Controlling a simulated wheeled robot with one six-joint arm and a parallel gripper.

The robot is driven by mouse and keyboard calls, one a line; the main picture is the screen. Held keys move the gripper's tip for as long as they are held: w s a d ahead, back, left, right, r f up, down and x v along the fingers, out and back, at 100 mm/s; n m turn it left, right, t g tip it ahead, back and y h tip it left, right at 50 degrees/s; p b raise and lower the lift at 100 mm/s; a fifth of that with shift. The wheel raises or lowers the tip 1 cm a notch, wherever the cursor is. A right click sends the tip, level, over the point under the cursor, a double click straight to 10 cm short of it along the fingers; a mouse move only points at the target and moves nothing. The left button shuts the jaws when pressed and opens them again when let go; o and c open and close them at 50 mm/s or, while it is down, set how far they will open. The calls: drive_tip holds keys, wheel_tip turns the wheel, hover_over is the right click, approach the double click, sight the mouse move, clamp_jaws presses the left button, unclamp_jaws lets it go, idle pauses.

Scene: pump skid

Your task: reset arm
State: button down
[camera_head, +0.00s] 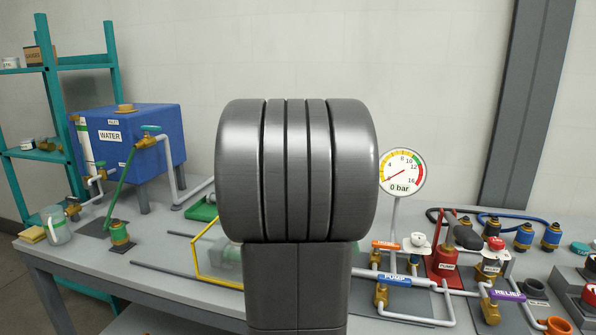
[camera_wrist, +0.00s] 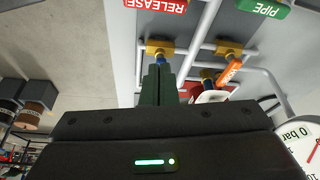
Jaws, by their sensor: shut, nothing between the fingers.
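My gripper (camera_wrist: 157,72) shows in the wrist view, its two dark fingers together above the wide black gripper body, with nothing between them. In that view the fingers point towards grey pipes and brass valve fittings (camera_wrist: 228,47); I cannot tell how far away these are. In the head view my own dark grey arm fills the middle, and my gripper is hidden. Part of the bench and pipework behind the arm is also hidden.
The grey bench (camera_head: 75,262) holds a blue water tank (camera_head: 160,135) at left. At right stand a pressure gauge (camera_head: 403,173) reading about 0 bar, a red pump (camera_head: 443,262), a blue-handled pump valve (camera_head: 395,279) and a purple relief handle (camera_head: 508,296). Teal shelving (camera_head: 47,75) is far left.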

drive_tip(key=w+f+n+t+y+p, duration=0.1)
drive_tip(key=w+f+n+p, duration=0.1)
drive_tip(key=n, duration=0.3)
drive_tip(key=w+d+f+n+t+p, duration=0.1)
drive_tip(key=w+f+n+p, duration=0.1)
drive_tip(key=f+n+p, duration=0.1)
drive_tip(key=w+d+f+n+t+y+p, duration=0.1)
drive_tip(key=w+f+n+p, duration=0.1)
drive_tip(key=n+p, duration=0.3)
drive_tip(key=shift+d+f+n+t+y, duration=0.2)
drive_tip(key=shift+f+n+t+y, duration=0.15)
drive_tip(key=shift+n, duration=0.55)
drive_tip(key=shift+w+r+n, duration=0.1)
drive_tip(key=shift+w+n, duration=0.1)
drive_tip(key=shift+n, duration=0.1)
drive_tip(key=d+v, duration=0.1)
drive_tip(key=v, duration=0.8)
drive_tip(key=shift+a+r+b, duration=0.25)
drive_tip(key=shift+a+b, duration=0.05)
drive_tip(key=shift+a, duration=0.15)
drive_tip(key=shift+a, duration=0.1)
